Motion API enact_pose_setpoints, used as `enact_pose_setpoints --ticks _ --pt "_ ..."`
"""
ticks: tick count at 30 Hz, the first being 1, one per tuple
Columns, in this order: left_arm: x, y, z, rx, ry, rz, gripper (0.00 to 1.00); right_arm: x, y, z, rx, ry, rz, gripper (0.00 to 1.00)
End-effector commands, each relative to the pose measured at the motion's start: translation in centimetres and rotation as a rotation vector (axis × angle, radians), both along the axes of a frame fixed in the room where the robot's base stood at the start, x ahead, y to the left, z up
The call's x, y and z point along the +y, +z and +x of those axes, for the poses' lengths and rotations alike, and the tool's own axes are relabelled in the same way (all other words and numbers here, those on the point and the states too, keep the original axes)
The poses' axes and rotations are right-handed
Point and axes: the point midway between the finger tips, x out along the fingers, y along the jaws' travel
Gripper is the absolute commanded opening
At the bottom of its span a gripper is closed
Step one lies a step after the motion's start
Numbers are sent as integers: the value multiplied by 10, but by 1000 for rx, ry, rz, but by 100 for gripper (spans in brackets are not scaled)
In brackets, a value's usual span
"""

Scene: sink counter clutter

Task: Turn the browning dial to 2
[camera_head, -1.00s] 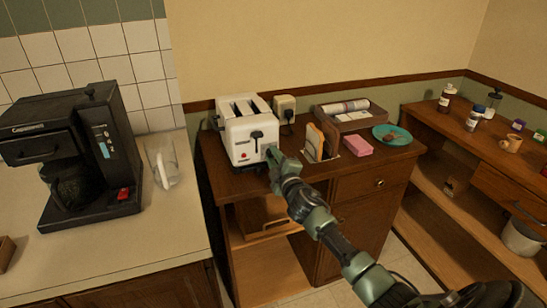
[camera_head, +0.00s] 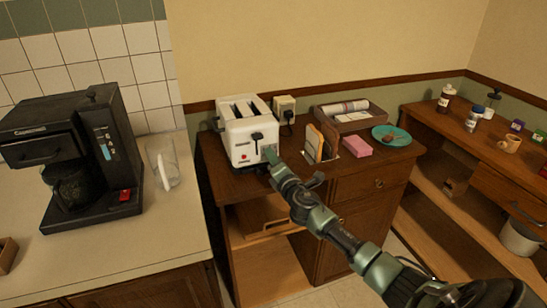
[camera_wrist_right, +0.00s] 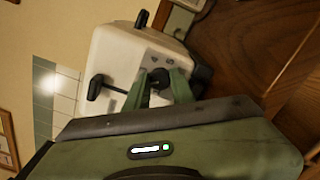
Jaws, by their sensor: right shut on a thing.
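The white toaster (camera_head: 237,134) stands upright on the wooden cabinet, with two slots on top and a black lever on its front. It also shows, tilted by the camera, in the right wrist view (camera_wrist_right: 112,58). My right gripper (camera_head: 269,152) reaches the lower right of the toaster's front. In the right wrist view its green fingers are shut on the dark browning dial (camera_wrist_right: 160,77), one on each side. The fingers cover part of the dial, and I cannot read its setting. My left gripper is not in view.
Bread slices in a rack (camera_head: 314,143), a pink block (camera_head: 357,147) and a teal plate (camera_head: 391,135) stand right of the toaster. A black coffee maker (camera_head: 75,160) stands on the left counter.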

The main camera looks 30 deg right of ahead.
Motion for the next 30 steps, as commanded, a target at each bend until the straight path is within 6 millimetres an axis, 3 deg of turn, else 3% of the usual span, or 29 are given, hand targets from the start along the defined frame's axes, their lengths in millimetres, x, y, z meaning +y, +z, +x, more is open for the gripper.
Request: enact_pose_setpoints --ticks 12,30 --pt "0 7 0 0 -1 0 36 0 -1 0 62 1 -245 0" --pt "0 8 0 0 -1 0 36 0 -2 0 76 1 -305 0"
